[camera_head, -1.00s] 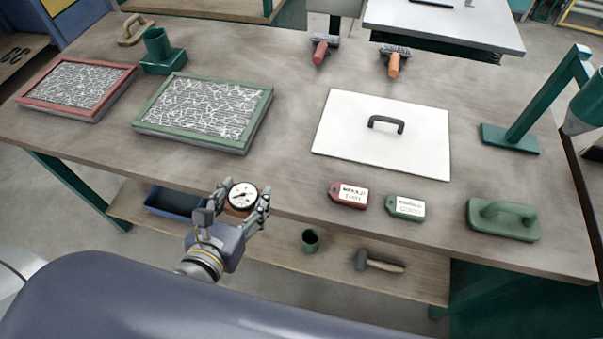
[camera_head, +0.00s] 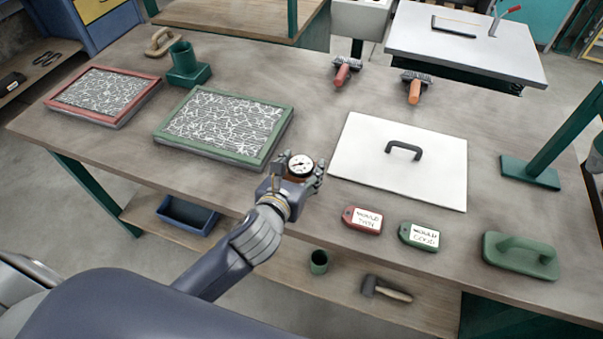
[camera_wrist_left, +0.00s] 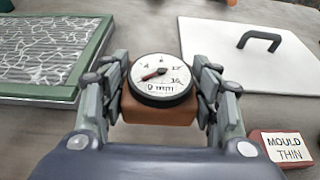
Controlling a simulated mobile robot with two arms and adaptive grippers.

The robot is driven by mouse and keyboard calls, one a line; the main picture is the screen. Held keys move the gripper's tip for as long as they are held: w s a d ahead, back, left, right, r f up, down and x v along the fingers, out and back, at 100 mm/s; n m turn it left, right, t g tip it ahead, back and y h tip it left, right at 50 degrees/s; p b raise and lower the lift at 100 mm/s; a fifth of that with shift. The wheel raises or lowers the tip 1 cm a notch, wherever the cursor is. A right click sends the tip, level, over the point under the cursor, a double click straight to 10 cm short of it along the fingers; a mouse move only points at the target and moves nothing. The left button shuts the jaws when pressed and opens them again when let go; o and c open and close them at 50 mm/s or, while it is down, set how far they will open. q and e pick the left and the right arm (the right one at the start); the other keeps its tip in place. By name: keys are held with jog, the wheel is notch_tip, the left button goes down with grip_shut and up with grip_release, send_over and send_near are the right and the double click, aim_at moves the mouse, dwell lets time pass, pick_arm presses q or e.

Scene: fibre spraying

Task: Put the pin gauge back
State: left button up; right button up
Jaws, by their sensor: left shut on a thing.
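The pin gauge (camera_head: 300,166) has a round white dial with a dark rim and a brown body. My left gripper (camera_head: 299,172) is shut on it, with one finger on each side of the brown body. In the left wrist view the gauge (camera_wrist_left: 160,80) faces me, its red needle pointing left and down. The gripper holds it over the table (camera_head: 310,110), between the green-framed mould and the white board. The gauge's underside is hidden. A green holder with a round cup (camera_head: 184,65) stands at the back left. My right gripper is not in view.
The green-framed mould (camera_head: 282,138) lies left of the gripper, the red-framed mould (camera_head: 100,112) farther left. The white board (camera_head: 400,185) with a handle lies right. Red (camera_head: 362,219) and green (camera_head: 419,236) tags and a green float (camera_head: 520,254) lie near the front edge.

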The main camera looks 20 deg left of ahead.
aim_at(301, 178)
pick_arm(q)
jog(key=shift+w+f, duration=0.1)
jog(key=shift+w, duration=0.1)
jog(key=shift+f, duration=1.6)
jog(key=o, duration=1.3)
jog(key=shift+s+f, duration=0.1)
jog(key=shift+f, duration=0.05)
jog(key=b+v, duration=0.1)
jog(key=v, duration=1.1)
